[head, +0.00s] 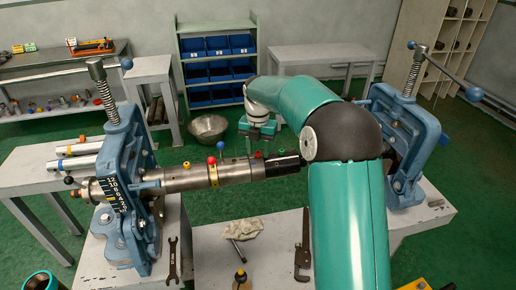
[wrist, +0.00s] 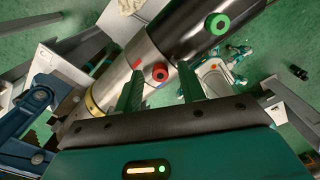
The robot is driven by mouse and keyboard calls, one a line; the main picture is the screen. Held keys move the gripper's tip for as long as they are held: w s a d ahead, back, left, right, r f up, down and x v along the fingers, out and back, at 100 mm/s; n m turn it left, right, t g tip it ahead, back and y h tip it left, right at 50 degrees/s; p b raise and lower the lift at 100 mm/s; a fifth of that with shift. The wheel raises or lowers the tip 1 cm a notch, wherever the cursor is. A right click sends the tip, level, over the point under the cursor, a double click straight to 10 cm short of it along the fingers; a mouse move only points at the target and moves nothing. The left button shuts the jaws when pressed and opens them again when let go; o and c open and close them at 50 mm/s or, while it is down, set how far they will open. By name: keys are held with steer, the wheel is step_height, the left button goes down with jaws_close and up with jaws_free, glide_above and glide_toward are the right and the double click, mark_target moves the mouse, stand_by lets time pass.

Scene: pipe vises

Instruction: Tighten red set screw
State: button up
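A red set screw (wrist: 160,72) with a round, socketed head sits on the steel pipe (wrist: 118,72) in the wrist view. My gripper (wrist: 160,75) is open, and its two green fingers appear on either side of the screw head with a gap to each. I see no contact. In the head view a red-topped screw (head: 211,160) stands on the pipe (head: 185,180) near a yellow band. There my gripper (head: 258,134) hangs over the far side of the pipe, right of that screw. I cannot tell for sure that both views show the same red screw.
Blue vises (head: 130,190) (head: 405,135) hold the pipe's ends. A rag (head: 230,229) and wrench (head: 172,260) lie on the bench. A metal bowl (head: 208,128) is behind.

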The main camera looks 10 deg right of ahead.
steer(key=shift+c, duration=0.2)
jaws_close()
